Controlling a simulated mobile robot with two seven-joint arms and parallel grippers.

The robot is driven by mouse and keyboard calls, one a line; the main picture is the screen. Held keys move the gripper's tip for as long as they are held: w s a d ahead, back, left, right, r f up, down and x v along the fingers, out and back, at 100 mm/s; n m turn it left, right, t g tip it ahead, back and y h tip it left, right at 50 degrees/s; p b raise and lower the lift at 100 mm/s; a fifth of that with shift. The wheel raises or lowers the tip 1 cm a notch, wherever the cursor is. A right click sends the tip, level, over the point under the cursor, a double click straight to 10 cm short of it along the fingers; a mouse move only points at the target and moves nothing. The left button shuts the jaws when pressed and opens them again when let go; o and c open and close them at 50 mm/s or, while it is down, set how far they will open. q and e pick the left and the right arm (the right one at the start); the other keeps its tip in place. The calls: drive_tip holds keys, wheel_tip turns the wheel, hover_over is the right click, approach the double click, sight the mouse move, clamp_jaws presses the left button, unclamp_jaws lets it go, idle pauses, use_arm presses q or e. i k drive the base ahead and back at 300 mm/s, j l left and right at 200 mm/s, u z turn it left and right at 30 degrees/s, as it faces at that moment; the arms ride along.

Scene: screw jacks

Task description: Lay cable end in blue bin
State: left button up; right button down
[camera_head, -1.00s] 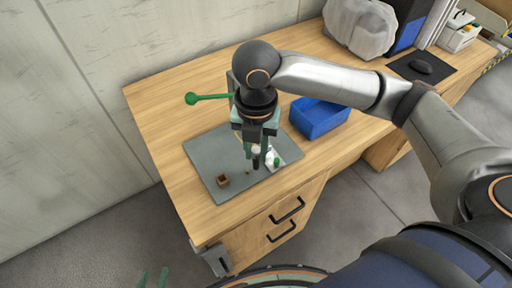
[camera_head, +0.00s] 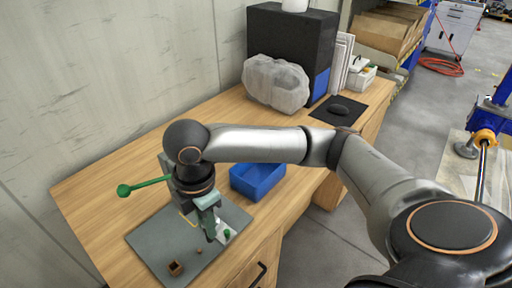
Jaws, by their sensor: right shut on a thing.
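The blue bin (camera_head: 257,181) stands on the wooden table, to the right of and behind my right gripper. It is open at the top, and my right forearm passes in front of part of its far side. My right gripper (camera_head: 211,236) points down over the grey mat, close to its right part. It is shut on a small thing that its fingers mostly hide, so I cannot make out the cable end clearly. A small white and green piece (camera_head: 226,233) lies beside the fingertips on the mat. My left gripper is out of view.
The grey mat (camera_head: 150,243) also bears a small brown open box (camera_head: 176,268). A green ball-ended lever (camera_head: 125,190) sticks out left behind my gripper. A wrapped grey bundle (camera_head: 275,82), a black cabinet (camera_head: 290,40) and a mouse pad (camera_head: 328,112) stand at the back.

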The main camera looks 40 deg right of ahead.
sight(258, 180)
drive_tip(key=k+l+u, duration=0.15)
drive_tip(key=k+l, duration=0.3)
drive_tip(key=k+l+u, duration=0.15)
drive_tip(key=l, duration=0.25)
drive_tip(key=l+u, duration=0.15)
drive_tip(key=l, duration=0.2)
drive_tip(key=i+l+u, duration=0.1)
drive_tip(key=l, duration=0.45)
drive_tip(key=i+l+u, duration=0.15)
drive_tip(key=l, duration=0.4)
drive_tip(key=l+u, duration=0.1)
drive_tip(key=l, duration=0.4)
